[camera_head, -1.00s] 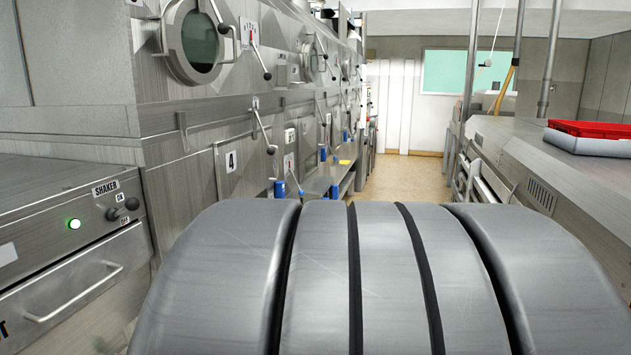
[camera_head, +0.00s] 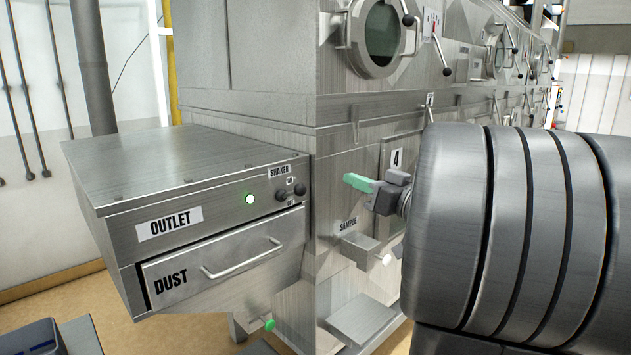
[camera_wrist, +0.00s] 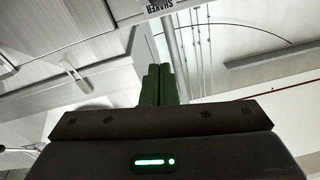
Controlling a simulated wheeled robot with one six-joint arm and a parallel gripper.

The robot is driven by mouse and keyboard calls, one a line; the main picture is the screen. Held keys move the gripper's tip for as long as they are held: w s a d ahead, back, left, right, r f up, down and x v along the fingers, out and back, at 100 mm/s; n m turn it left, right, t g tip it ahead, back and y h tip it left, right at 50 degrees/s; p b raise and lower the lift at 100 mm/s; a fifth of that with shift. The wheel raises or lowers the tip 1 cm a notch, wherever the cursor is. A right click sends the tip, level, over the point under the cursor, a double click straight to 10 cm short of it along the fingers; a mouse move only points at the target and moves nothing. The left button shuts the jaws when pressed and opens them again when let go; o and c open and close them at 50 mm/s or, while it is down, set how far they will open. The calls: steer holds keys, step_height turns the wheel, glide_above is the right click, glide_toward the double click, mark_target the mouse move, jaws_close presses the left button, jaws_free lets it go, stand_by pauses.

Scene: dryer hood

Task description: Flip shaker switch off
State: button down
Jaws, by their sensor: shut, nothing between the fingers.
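The shaker switch (camera_head: 290,192) is a small dark lever on the front of a steel box, under a SHAKER label (camera_head: 279,171). Small markings sit above and below it; I cannot tell for sure which one it points to. A green lamp (camera_head: 249,199) to its left is lit. My gripper (camera_head: 357,182) is to the right of the switch and apart from it, its green fingers pointing left. In the wrist view, my gripper's green fingers (camera_wrist: 159,85) are together and empty. The SHAKER label (camera_wrist: 160,8) shows at that view's top edge; the switch itself is not clearly seen there.
The box has an OUTLET label (camera_head: 169,222) and a DUST drawer with a bar handle (camera_head: 243,262). A SAMPLE spout (camera_head: 362,248) sticks out below my gripper. The tall steel machine with a round window (camera_head: 382,35) stands behind. Floor shows at lower left.

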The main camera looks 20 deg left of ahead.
mark_target(294, 193)
steer(key=shift+a, duration=0.15)
steer(key=w+a+f+p, duration=0.2)
steer(key=w+a, duration=0.1)
steer(key=a, duration=0.7)
steer(key=shift+a+f, duration=0.35)
steer(key=shift+f+b, duration=0.15)
steer(key=shift+b, duration=0.25)
steer(key=shift+d+f+y+b, duration=0.2)
steer(key=shift+f+y+b, duration=0.1)
steer(key=shift+b, duration=0.65)
